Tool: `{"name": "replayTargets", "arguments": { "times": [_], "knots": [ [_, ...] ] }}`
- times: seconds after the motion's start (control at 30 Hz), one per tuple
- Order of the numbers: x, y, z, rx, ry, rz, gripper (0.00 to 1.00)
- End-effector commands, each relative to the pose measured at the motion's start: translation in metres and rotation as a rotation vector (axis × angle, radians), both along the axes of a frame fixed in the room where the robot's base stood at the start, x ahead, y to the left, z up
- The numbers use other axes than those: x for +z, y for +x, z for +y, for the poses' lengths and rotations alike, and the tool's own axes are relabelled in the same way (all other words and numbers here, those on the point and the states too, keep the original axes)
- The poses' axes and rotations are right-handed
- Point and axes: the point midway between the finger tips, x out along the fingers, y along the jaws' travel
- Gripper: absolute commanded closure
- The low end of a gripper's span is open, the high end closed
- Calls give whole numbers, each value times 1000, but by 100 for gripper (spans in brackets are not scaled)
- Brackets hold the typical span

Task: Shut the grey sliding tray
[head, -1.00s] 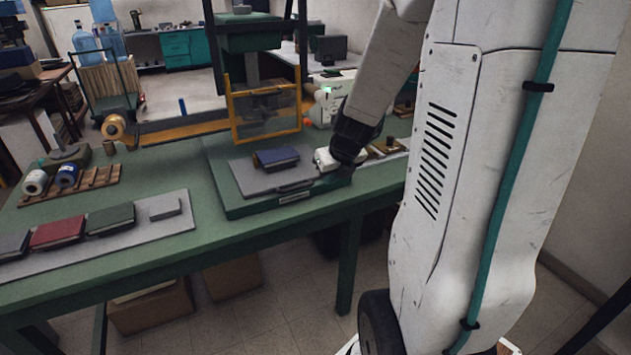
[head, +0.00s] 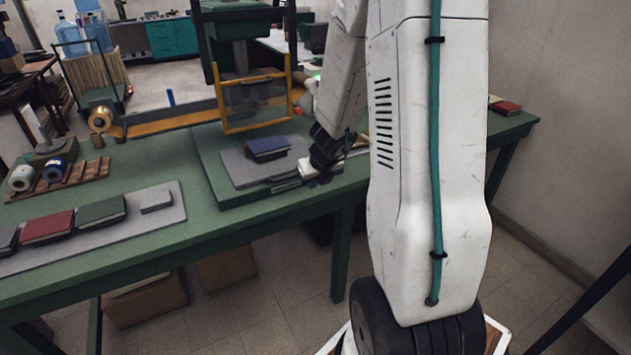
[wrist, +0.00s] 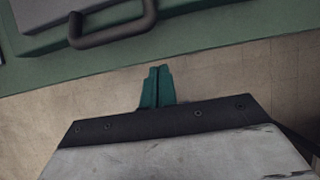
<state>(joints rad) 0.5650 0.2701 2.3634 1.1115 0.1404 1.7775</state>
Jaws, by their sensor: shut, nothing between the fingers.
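The grey sliding tray (head: 240,168) lies on the green base of the press on the workbench, with a dark blue book (head: 267,147) on it. In the wrist view the tray's grey surface (wrist: 40,20) shows at the top left, with its dark loop handle (wrist: 115,28) at the front edge. My gripper (head: 318,180) is at the front right of the tray, near the bench's front edge. In the wrist view its teal fingers (wrist: 158,72) are together and empty, a little apart from the handle and below it in the picture. My arm hides part of the bench to the right.
An amber-framed guard (head: 253,105) stands raised behind the tray, under the press head. A grey board (head: 150,220) with several books lies to the left. Tape rolls (head: 55,170) stand on a slatted rack at the far left.

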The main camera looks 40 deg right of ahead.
Motion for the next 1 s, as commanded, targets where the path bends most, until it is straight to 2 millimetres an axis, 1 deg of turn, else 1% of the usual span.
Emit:
{"name": "replayTargets", "arguments": {
  "times": [0.2,0.4,0.87,1.0],
  "knots": [
    [3,16,-4,3,-1,0,100],
    [6,28,-8,1,0,0,100],
    [6,30,-9,0,0,1,100],
    [6,32,-15,-8,1,1,100]
  ]
}}
